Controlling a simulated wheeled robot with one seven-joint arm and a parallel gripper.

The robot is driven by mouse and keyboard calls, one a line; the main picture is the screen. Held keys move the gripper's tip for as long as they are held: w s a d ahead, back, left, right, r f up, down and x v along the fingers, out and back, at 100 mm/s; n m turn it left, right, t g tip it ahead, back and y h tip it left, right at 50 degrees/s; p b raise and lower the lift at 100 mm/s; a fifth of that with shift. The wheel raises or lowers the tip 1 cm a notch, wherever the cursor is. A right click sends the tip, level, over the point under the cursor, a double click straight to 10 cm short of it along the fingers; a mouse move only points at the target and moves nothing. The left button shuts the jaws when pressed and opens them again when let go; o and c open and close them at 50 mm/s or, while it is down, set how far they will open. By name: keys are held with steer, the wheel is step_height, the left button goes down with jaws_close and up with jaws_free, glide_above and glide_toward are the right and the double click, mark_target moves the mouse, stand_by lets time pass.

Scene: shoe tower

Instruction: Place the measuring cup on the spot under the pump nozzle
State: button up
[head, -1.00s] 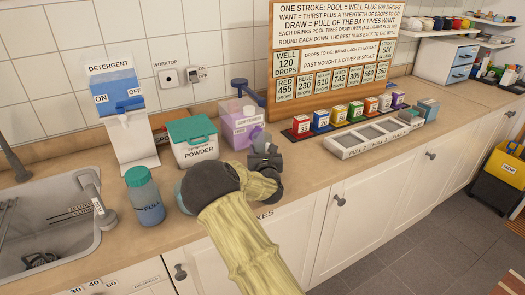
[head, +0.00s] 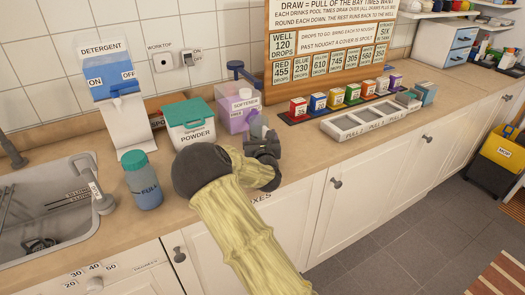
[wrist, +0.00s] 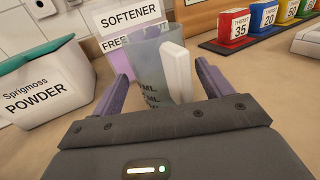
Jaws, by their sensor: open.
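The measuring cup (wrist: 152,72) is grey and translucent with a white handle (wrist: 178,72) on its right side. In the wrist view it stands upright between the two purple fingers of my gripper (wrist: 167,92), which is open with a finger on either side. In the head view the cup (head: 259,128) shows only partly behind my gripper (head: 265,148). The softener dispenser (head: 240,116), a clear purple container with a blue pump (head: 237,68), stands just behind the cup. The spot under the nozzle is hidden.
A white powder box (head: 190,133) with a green lid and a blue bottle (head: 143,187) stand left of my arm. A sink (head: 45,210) is at far left. Coloured boxes (head: 337,98) and a grey tray (head: 365,122) are to the right. Some counter in front of the tray is clear.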

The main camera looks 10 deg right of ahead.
steer(key=s, duration=1)
steer(key=shift+a+b, duration=0.3)
steer(key=shift+a, duration=0.1)
